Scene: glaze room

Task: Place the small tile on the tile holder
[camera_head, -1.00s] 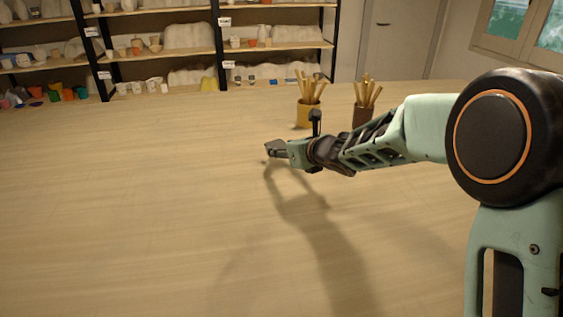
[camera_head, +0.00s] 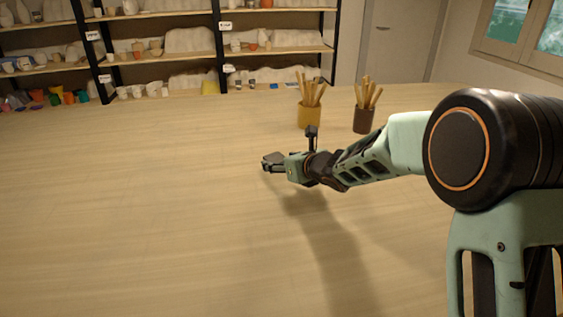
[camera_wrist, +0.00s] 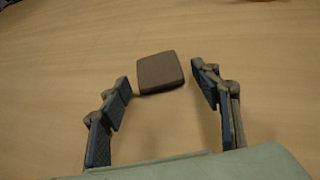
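A small brown square tile with rounded corners (camera_wrist: 160,72) lies on the wooden table in the wrist view. My gripper (camera_wrist: 162,78) is open, with one finger to the left of the tile and one to the right. The tile shows between and slightly beyond the fingertips, and no finger is clearly closed on it. In the head view my gripper (camera_head: 270,163) is low over the middle of the table; the tile cannot be told apart from the fingers there. No tile holder can be made out in either view.
A yellow cup of wooden sticks (camera_head: 310,115) and a brown cup of sticks (camera_head: 363,119) stand behind my arm on the wooden table (camera_head: 130,210). Shelves with pottery (camera_head: 160,58) stand beyond the far edge. The table's left and front are clear.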

